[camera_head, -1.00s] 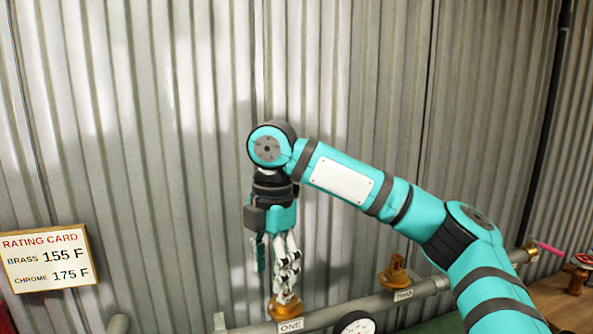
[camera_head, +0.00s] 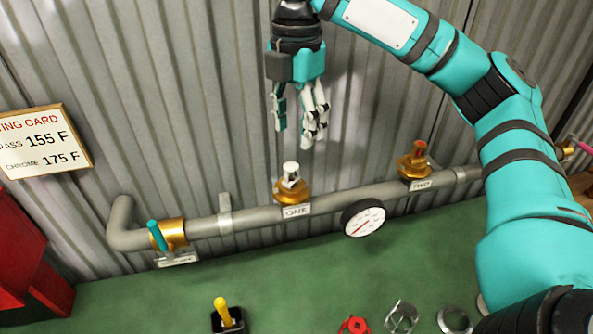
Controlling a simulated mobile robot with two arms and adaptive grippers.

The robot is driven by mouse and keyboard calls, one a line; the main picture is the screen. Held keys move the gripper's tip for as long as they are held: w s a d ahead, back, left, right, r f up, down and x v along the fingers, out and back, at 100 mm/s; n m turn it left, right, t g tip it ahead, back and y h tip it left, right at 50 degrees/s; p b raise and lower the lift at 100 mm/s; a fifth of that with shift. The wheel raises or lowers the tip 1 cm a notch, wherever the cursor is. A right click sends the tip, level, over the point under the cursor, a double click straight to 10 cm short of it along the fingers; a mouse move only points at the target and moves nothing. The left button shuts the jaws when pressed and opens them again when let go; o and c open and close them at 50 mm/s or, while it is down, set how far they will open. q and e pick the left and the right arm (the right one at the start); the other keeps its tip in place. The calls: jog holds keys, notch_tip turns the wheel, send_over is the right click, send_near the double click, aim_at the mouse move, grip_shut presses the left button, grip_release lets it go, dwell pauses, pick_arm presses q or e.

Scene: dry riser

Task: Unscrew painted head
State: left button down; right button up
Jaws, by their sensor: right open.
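A pale, white-and-silver head (camera_head: 291,174) stands upright on the brass fitting labelled ONE (camera_head: 292,193) on the grey pipe. A second head (camera_head: 419,148), orange-red on top, stands on the brass fitting labelled TWO (camera_head: 413,168). I cannot tell for sure from the picture which one counts as painted. My right gripper (camera_head: 296,132) points down above head ONE, open and empty, with a visible gap between its fingertips and the head. My left gripper is not in view.
A round gauge (camera_head: 363,218) hangs on the pipe between the fittings. A teal-handled valve (camera_head: 158,237) is at left. On the green surface lie a yellow-handled tool in a black holder (camera_head: 224,314), a red part (camera_head: 354,325) and metal rings. A rating card (camera_head: 42,142) hangs on the corrugated wall.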

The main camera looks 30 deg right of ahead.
aim_at(293, 168)
notch_tip(293, 168, down, 4)
jog(key=shift+s+a+r+b, duration=0.1)
jog(key=shift+s+a+b, duration=0.05)
jog(key=shift+b, duration=0.2)
notch_tip(293, 168, down, 5)
jog(key=shift+r, duration=0.15)
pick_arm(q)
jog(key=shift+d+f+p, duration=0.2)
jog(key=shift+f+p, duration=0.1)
pick_arm(e)
jog(key=shift+f, duration=0.5)
grip_shut()
jog(key=shift+r, duration=0.15)
jog(key=n+p, duration=0.2)
jog(key=p, duration=0.1)
jog(key=n+p, duration=0.2)
jog(key=shift+w+a+r+p, duration=0.1)
jog(key=shift+w+r+p, duration=0.1)
jog(key=shift+p, duration=0.2)
jog(key=shift+w+f+n+p, duration=0.1)
jog(key=shift+f+n+p, duration=0.05)
jog(key=shift+n+p, duration=0.55)
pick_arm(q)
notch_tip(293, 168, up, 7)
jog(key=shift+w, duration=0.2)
pick_arm(e)
jog(key=shift+f, duration=0.15)
